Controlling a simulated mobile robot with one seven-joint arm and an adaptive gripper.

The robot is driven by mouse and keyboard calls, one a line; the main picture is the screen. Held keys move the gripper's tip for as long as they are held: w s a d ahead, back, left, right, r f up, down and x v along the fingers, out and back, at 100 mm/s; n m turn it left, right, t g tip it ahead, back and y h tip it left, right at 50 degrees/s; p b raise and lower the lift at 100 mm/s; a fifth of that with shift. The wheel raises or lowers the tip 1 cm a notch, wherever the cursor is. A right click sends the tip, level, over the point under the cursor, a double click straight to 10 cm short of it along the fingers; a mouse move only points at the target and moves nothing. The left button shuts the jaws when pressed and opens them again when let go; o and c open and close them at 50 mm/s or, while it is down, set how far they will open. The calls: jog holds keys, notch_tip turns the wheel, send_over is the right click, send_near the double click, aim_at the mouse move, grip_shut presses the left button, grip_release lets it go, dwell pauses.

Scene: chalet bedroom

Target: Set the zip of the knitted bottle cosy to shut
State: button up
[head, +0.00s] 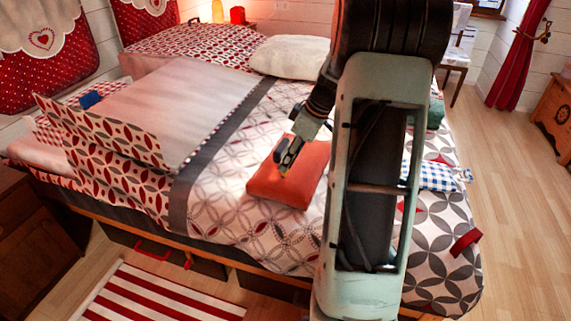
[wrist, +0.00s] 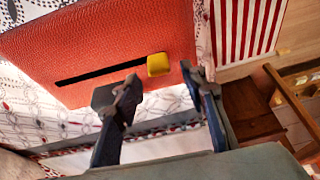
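The knitted bottle cosy (head: 264,186) is an orange, cushion-like block lying on the bed's patterned cover. It fills much of the upper left of the wrist view (wrist: 95,45). A straight black zip line (wrist: 95,72) runs across its face, with a yellow zip pull (wrist: 158,64) at the line's right end. My gripper (wrist: 163,82) is open, with its fingertips apart on either side of the pull in the picture. I cannot tell whether either finger touches it. In the head view my gripper (head: 285,160) is over the cosy, and the zip line is mostly hidden.
The bed holds a white pillow (head: 290,57), a blue-checked cloth (head: 430,175), a red band (head: 465,242) and a small blue item (head: 90,99). A striped rug (head: 150,295) lies in front, beside a dark wooden cabinet (head: 35,245).

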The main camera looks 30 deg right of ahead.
jog(key=v, duration=0.8)
jog(key=shift+r, duration=0.25)
jog(key=shift+s, duration=0.1)
